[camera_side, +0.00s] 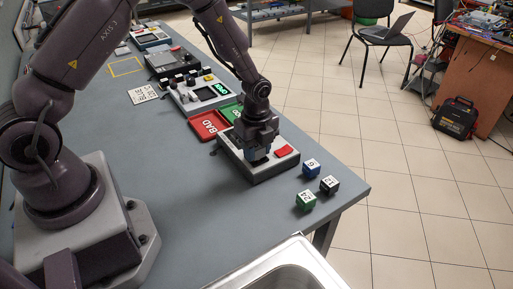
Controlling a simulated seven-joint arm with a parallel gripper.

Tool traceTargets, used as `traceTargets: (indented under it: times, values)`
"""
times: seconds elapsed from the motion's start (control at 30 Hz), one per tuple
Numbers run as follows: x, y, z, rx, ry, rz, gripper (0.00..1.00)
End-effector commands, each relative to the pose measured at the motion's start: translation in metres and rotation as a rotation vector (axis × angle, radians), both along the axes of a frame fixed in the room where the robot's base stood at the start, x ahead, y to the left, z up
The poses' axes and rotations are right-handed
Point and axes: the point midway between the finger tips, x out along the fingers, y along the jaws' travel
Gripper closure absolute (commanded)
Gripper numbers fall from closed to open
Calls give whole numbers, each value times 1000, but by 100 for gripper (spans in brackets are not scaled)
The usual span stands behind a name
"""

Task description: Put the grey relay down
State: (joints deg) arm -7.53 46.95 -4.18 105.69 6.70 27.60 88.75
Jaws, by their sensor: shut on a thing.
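My gripper (258,154) points down over a light grey box with a dark base (240,161) near the table's right end. It is shut on a small blue-grey block, which I take to be the grey relay (256,155). The relay is low over the box's top, left of a red patch (284,151) on it. The fingers hide part of the relay, and I cannot tell whether it touches the box.
Blue (311,166), black (329,185) and green (305,201) numbered cubes stand right of the box. A red BAD tray (208,126) and a green tray (231,112) lie behind it. The front table is clear.

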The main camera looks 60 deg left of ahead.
Motion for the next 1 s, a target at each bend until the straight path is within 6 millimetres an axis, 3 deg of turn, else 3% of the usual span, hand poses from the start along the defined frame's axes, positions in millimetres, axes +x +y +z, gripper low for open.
traceTargets:
  times: [0.47,0.5,0.57,0.8,0.87,1.0]
  values:
    - [0,0,-14,0,-2,1,88]
    - [0,0,-13,0,-2,1,62]
    - [0,0,-13,0,-2,1,49]
    - [1,1,-6,1,-5,1,45]
    - [2,1,1,2,-7,1,39]
    - [2,1,30,0,-10,1,39]
